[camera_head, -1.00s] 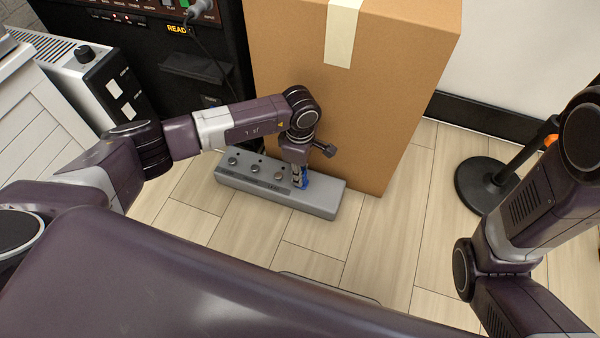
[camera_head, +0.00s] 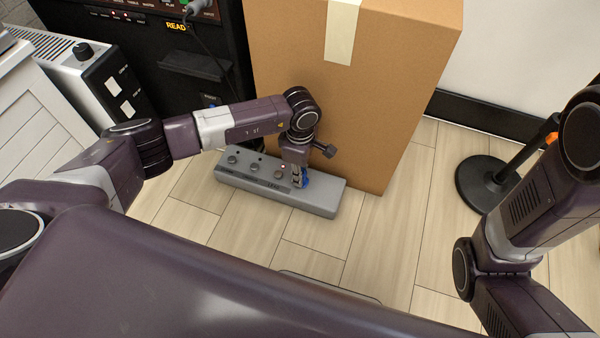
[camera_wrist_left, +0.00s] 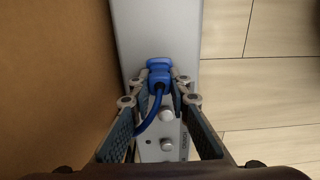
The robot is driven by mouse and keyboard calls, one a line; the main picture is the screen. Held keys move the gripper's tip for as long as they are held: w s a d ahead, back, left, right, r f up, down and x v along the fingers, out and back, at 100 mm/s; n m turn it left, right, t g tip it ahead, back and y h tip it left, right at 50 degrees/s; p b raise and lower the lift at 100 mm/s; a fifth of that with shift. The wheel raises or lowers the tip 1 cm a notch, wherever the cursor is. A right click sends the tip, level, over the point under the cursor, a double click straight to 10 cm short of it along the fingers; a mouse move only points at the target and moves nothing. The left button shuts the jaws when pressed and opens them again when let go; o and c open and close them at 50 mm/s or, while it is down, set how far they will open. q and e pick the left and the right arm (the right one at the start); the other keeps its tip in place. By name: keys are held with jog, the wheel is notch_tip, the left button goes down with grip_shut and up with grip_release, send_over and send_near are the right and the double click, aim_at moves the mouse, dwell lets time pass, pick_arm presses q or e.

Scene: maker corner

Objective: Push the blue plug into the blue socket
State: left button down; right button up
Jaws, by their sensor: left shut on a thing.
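A grey box-like strip (camera_head: 321,202) with knobs on top lies on the floor against the cardboard box. My left gripper (camera_head: 301,180) points down at the right part of the strip. It is shut on the blue plug (camera_head: 306,180), which shows only partly between the fingers. In the left wrist view the plug (camera_wrist_left: 160,85) sits between the fingertips, with a blue cable (camera_wrist_left: 149,118) curving back toward me. A wider blue piece (camera_wrist_left: 158,63) lies at its far end on the strip; I cannot tell whether it is the socket. The plug's seating depth is hidden. My right gripper is out of view.
The tall cardboard box (camera_head: 385,110) stands right behind the strip. A black cabinet (camera_head: 120,55) and a white unit (camera_head: 85,72) are at the left. A black round stand base (camera_head: 486,185) is at the right.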

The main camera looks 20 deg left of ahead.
pick_arm(q)
jog(key=shift+f, duration=0.15)
jog(key=c, duration=1.7)
grip_release()
jog(key=shift+c, duration=0.2)
notch_tip(320, 180, up, 12)
